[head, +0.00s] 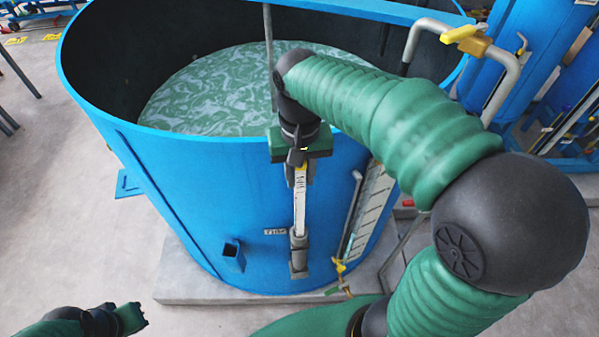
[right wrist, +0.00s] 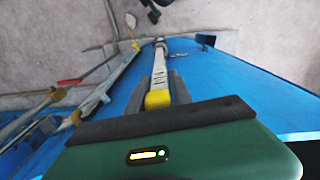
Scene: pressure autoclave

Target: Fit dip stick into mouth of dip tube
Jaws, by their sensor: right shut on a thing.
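The dip stick (head: 300,205) is a pale flat strip with dark markings and a yellow top, which shows in the right wrist view (right wrist: 158,98). My right gripper (head: 297,160) is shut on its upper end and holds it nearly upright against the outside of the blue tank. The dip tube (head: 298,258) is a short grey upright tube on the tank wall, below the gripper. The stick's lower end meets the tube's mouth in the picture; I cannot tell whether it is inside. In the right wrist view the tube (right wrist: 160,44) lies at the stick's far end. My left gripper (head: 132,318) is low at left, away from both.
The blue tank (head: 190,185) holds green foamy liquid (head: 215,95). A small label (head: 275,232) is left of the tube, and a blue square socket (head: 232,254) sticks out further left. A sloping gauge (head: 368,210) with yellow valves stands close on the right.

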